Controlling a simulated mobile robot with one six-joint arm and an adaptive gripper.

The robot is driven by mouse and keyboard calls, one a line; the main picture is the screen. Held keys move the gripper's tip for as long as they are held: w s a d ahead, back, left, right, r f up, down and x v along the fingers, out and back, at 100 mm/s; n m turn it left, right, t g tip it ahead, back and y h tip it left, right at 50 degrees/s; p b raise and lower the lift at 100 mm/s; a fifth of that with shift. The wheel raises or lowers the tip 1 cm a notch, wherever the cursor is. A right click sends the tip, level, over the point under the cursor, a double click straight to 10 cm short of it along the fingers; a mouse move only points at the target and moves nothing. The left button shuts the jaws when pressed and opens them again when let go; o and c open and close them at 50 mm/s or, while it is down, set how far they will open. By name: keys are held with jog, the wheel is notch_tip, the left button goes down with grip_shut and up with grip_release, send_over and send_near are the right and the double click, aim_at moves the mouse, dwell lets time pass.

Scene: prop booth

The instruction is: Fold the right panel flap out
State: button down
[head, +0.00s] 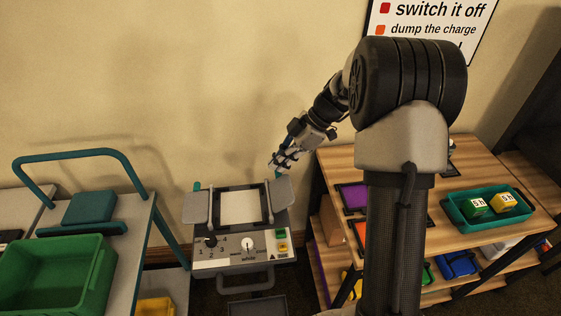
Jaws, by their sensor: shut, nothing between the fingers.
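A grey device (214,263) with a control face stands low in the middle of the head view. A pale square plate (240,207) in a dark frame sits on its top. A grey flap panel, the right one (283,191), lies at the plate's right side, reaching outward. A similar left flap (195,207) lies at the left side. My gripper (274,163) is above and just behind the right flap, with its fingers shut and empty. It looks apart from the flap, though the exact gap is hard to tell.
A cart with a teal handle (86,157) and a green bin (62,275) stands at left. A wooden shelf unit (470,171) stands close at right, holding a teal tray (452,213) with two blocks. The wall is close behind the device.

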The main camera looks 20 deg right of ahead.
jog(key=shift+a, duration=0.1)
dwell(0.3)
jog(key=shift+a+f+b, duration=0.25)
jog(key=shift+a+b, duration=0.25)
jog(key=shift+b, duration=0.1)
jog(key=shift+a+r, duration=0.15)
jog(key=shift+r, duration=0.15)
jog(key=d+r+p, duration=0.3)
jog(key=r+p, duration=0.1)
jog(key=r, duration=0.8)
jog(key=shift+s+d+r, duration=0.15)
jog(key=shift+s+r, duration=0.05)
jog(key=shift+r, duration=0.2)
